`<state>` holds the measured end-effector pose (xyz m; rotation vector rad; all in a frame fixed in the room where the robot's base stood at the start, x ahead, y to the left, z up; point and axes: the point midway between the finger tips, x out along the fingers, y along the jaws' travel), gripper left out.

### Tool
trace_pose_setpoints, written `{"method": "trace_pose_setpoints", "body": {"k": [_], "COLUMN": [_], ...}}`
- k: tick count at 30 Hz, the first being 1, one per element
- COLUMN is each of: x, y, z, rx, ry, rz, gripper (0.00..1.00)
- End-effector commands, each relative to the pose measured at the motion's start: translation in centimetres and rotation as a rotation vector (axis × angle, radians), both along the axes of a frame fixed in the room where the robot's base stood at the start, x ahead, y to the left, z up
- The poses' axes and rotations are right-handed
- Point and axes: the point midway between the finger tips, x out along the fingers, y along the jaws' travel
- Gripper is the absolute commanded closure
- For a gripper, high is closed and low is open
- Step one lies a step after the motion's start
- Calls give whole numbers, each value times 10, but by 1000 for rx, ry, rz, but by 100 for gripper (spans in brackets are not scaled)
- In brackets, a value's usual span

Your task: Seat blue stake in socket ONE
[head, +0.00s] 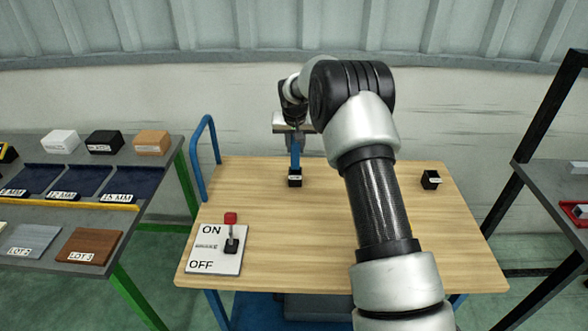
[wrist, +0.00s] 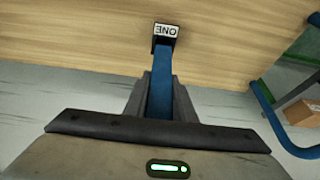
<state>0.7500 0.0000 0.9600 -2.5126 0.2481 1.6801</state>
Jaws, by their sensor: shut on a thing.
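The blue stake (head: 295,155) stands about upright in my gripper (head: 295,132), over the wooden cart top. Its lower end meets the small black socket ONE (head: 295,182); I cannot tell whether it is inside the socket or only at its top. In the wrist view, the stake (wrist: 160,95) runs between the two fingers of my gripper (wrist: 159,85), which is shut on it. The label ONE shows upside down on the socket (wrist: 165,32) there. The stake's upper part is hidden by the gripper.
A second black socket (head: 431,180) sits at the right of the wooden cart top (head: 330,240). An ON/OFF lever plate (head: 217,250) with a red knob is at front left. A parts bench (head: 150,190) stands left, a dark rack (head: 545,180) right. The middle top is clear.

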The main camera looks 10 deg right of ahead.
Motion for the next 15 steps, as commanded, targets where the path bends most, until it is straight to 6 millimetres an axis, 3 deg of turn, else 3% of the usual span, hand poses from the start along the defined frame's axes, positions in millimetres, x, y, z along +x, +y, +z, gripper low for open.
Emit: {"method": "trace_pose_setpoints", "body": {"k": [1,5,12,15], "x": [0,1,0,0], "y": [0,0,0,0], "z": [-12,-21,-60,-64], "rx": [1,1,1,1], "ry": [0,-2,-1,-2], "rz": [0,0,0,0], "gripper": [100,100,100,100]}}
